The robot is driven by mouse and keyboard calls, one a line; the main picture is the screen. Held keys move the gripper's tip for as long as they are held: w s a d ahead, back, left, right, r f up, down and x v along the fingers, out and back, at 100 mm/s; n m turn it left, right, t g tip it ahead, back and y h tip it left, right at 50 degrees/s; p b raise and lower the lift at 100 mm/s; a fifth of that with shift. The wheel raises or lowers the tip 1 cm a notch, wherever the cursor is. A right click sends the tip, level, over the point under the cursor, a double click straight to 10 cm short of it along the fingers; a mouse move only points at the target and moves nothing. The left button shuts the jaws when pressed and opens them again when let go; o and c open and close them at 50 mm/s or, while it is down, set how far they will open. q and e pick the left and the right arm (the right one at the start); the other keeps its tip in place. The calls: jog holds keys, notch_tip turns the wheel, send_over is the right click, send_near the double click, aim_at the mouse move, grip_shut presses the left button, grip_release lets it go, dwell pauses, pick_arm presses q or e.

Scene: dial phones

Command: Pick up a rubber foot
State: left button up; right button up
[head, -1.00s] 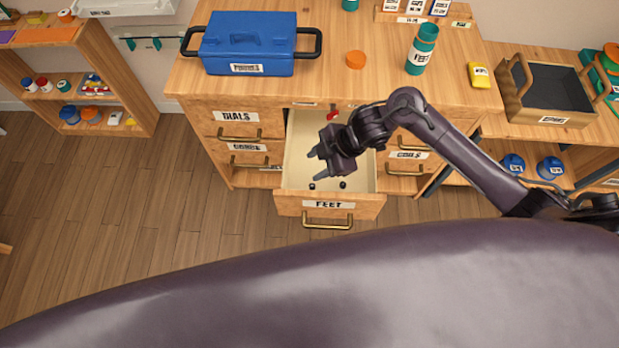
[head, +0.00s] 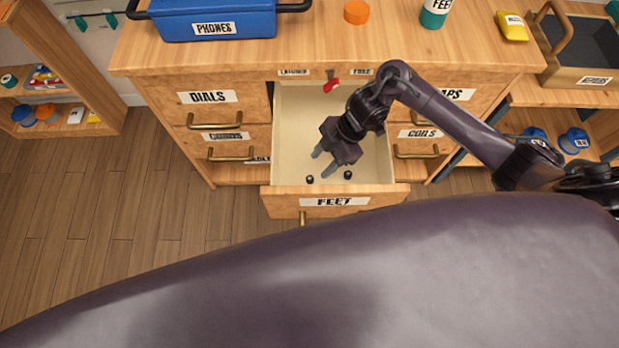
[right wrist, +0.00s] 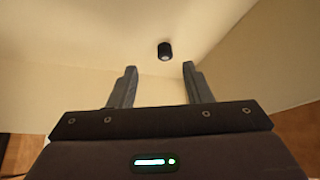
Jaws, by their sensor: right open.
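Two small black rubber feet lie on the floor of the open FEET drawer (head: 300,125), near its front: a left foot (head: 310,180) and a right foot (head: 348,175). My right gripper (head: 322,164) is inside the drawer's outline, just behind the feet, open and empty. In the right wrist view one rubber foot (right wrist: 165,51) stands ahead of the open fingers (right wrist: 158,80), roughly between them and apart from both. My left gripper is not in view.
The drawer's side walls and labelled front panel (head: 378,197) surround the feet closely. A red latch (head: 331,86) hangs at the drawer's back.

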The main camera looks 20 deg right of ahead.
aim_at(312, 177)
jog(key=x, duration=0.4)
jog(key=shift+s+a+f, duration=0.1)
jog(key=shift+s+f, duration=0.05)
jog(key=shift+s, duration=0.2)
jog(key=shift+a+f, duration=0.25)
jog(key=shift+f, duration=0.2)
jog(key=shift+c, duration=0.4)
grip_shut()
